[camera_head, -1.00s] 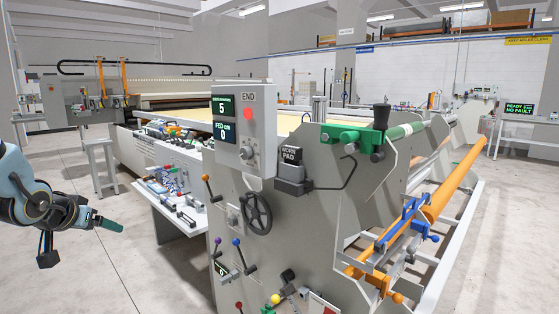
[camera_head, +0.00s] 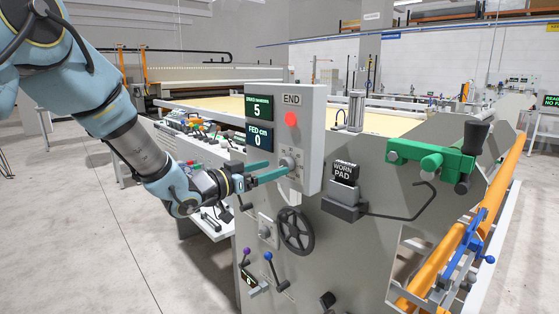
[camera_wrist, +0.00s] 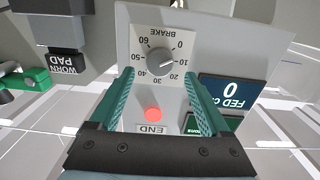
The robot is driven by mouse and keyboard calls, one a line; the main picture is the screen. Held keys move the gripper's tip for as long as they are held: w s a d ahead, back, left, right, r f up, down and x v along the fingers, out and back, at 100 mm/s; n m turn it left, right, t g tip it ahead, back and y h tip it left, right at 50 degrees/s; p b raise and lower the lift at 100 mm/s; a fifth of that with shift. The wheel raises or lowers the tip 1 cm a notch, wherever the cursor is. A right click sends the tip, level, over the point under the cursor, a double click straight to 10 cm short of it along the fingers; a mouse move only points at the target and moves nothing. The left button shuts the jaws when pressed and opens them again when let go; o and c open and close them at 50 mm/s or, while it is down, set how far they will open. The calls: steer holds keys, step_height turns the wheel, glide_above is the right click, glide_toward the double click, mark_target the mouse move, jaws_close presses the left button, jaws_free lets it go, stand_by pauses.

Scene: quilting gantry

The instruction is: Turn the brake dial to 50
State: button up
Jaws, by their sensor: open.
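The brake dial (camera_head: 288,164) is a round grey knob low on the grey control panel. In the wrist view the dial (camera_wrist: 162,61) shows upside down, ringed by marks from 0 to 60; its pointer seems to be between 0 and 10. My gripper (camera_head: 276,172) reaches the panel from the left. In the wrist view my gripper (camera_wrist: 161,74) is open, its teal fingers on either side of the dial's column. Nothing is between them in their grip; whether the tips touch the panel I cannot tell.
A red END button (camera_head: 291,119) is above the dial and lies between the fingers in the wrist view. A FED cm readout (camera_head: 258,136) shows 0. A worn pad box (camera_head: 344,188) is to the right. A handwheel (camera_head: 297,231) and coloured levers are below.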

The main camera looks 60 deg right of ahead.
mark_target(284, 165)
steer(key=shift+p+x, duration=0.5)
steer(key=shift+x, duration=1.4)
steer(key=shift+c, duration=0.4)
jaws_close()
